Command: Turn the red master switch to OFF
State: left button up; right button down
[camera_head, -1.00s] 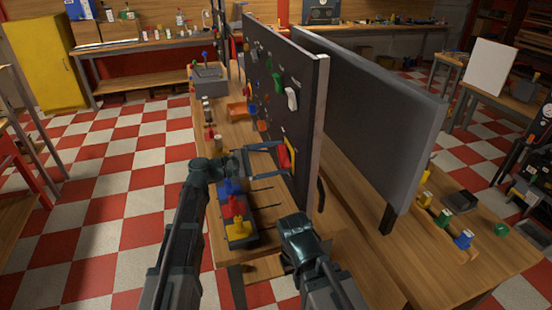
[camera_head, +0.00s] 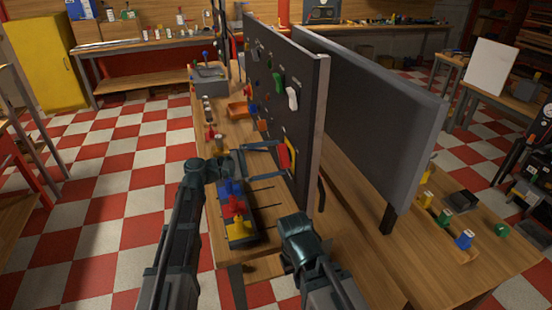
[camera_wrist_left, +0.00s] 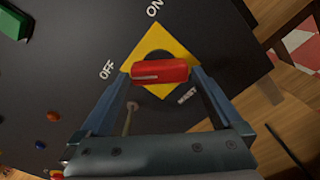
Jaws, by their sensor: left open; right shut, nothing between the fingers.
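The red master switch (camera_head: 284,157) is a red bar handle on a yellow plate (camera_head: 292,152) near the front end of the dark upright panel. In the left wrist view, the red handle (camera_wrist_left: 160,71) lies crosswise over the yellow diamond plate (camera_wrist_left: 152,43). OFF is printed to its left and ON above. My left gripper (camera_head: 280,158) is open, its two blue-grey fingers reaching to the panel, one at each end of the handle; contact cannot be told. My right gripper (camera_head: 298,243) is shut and empty, low in front of the panel; its fingertips are hard to make out.
Blue, red and yellow knobs stand on a dark block (camera_head: 240,232) below my left gripper. A white switch (camera_head: 292,98) and a green one (camera_head: 279,83) sit further along the panel. A second grey panel (camera_head: 370,110) stands to the right.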

pick_arm(q)
jog(key=v, duration=1.2)
jog(key=shift+a, duration=0.3)
jog(key=shift+s, duration=0.1)
